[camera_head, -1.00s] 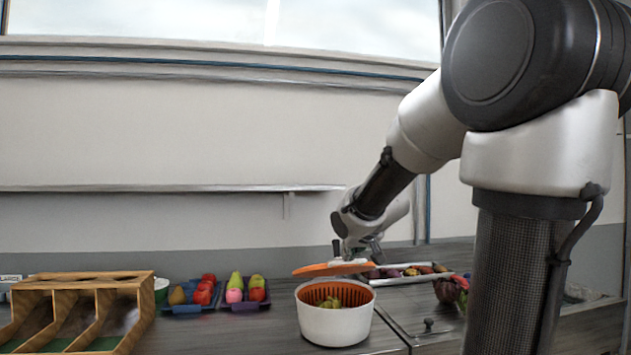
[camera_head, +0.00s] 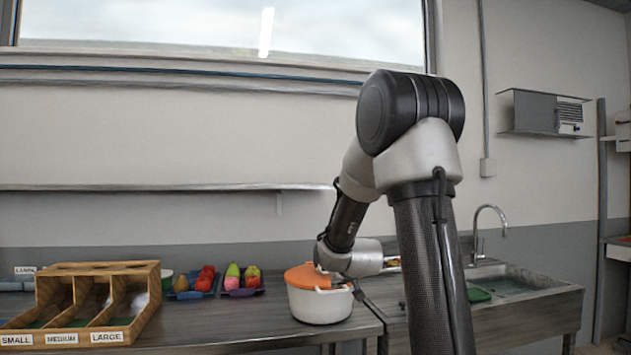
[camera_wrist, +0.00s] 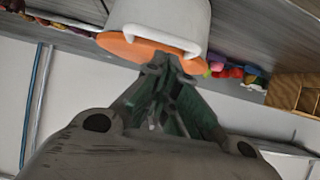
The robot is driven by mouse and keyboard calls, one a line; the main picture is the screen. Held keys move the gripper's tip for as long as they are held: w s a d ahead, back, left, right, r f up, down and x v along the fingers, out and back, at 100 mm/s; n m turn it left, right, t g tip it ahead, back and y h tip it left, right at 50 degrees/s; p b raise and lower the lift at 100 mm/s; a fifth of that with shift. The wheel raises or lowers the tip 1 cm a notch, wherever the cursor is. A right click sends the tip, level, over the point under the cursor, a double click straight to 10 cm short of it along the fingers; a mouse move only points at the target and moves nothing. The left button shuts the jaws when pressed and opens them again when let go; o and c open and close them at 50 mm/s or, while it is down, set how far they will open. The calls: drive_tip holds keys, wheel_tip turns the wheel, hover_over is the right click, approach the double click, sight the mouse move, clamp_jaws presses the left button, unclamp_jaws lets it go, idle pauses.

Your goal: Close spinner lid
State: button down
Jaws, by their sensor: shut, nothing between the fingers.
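The spinner is a white bowl (camera_head: 320,306) with an orange lid (camera_head: 303,276), standing near the counter's front edge. The lid lies over the bowl opening, and its orange top looks somewhat tilted; I cannot tell whether it sits fully flush. In the wrist view the bowl (camera_wrist: 165,14) and the lid's orange rim (camera_wrist: 118,45) show at the top, with a white handle across the rim. My gripper (camera_wrist: 168,68) is shut and empty, its fingertips at the lid's edge; contact is unclear. In the head view my wrist largely hides the fingers at the lid's right side.
A wooden divided box (camera_head: 90,300) labelled small, medium and large stands at left. Blue (camera_head: 195,292) and purple (camera_head: 241,291) trays of fruit lie behind and left of the spinner. A sink (camera_head: 510,284) with a tap (camera_head: 490,220) is at right.

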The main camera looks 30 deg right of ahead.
drive_tip(key=shift+s+f, duration=0.2)
drive_tip(key=shift+f, duration=2.1)
